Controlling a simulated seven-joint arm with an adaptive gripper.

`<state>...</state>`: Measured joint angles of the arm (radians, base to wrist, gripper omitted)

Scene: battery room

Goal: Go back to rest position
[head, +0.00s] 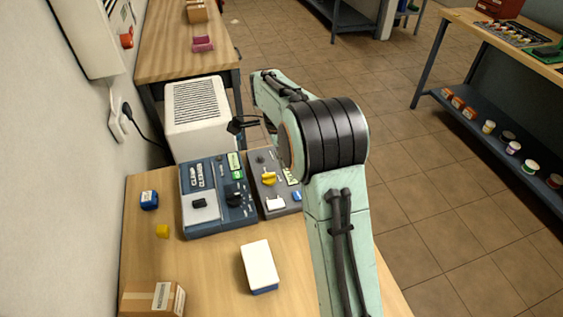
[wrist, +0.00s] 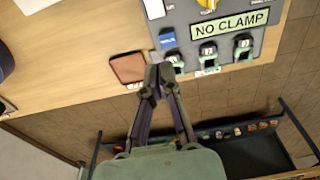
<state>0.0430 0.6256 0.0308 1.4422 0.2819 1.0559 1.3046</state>
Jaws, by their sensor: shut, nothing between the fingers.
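My gripper (wrist: 158,74) shows in the wrist view with its dark fingers together and nothing between them. Its tips appear beside the lower left edge of a grey panel (wrist: 188,62), between a brown square pad (wrist: 128,68) and the panel's green-and-black clips. I cannot tell whether the tips touch anything. In the head view my arm rises from the bottom, bends at a black-banded joint and reaches to the left over the back of the bench. A dark part near the white vented box may be my gripper; its fingers are not clear there.
A blue-grey device (head: 217,213) and a grey one (head: 268,180) stand on the wooden bench (head: 215,280). A white-topped box (head: 259,267), a cardboard box (head: 152,299) and small blue and yellow blocks lie in front. The white vented box (head: 197,118) stands behind. Open floor lies right.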

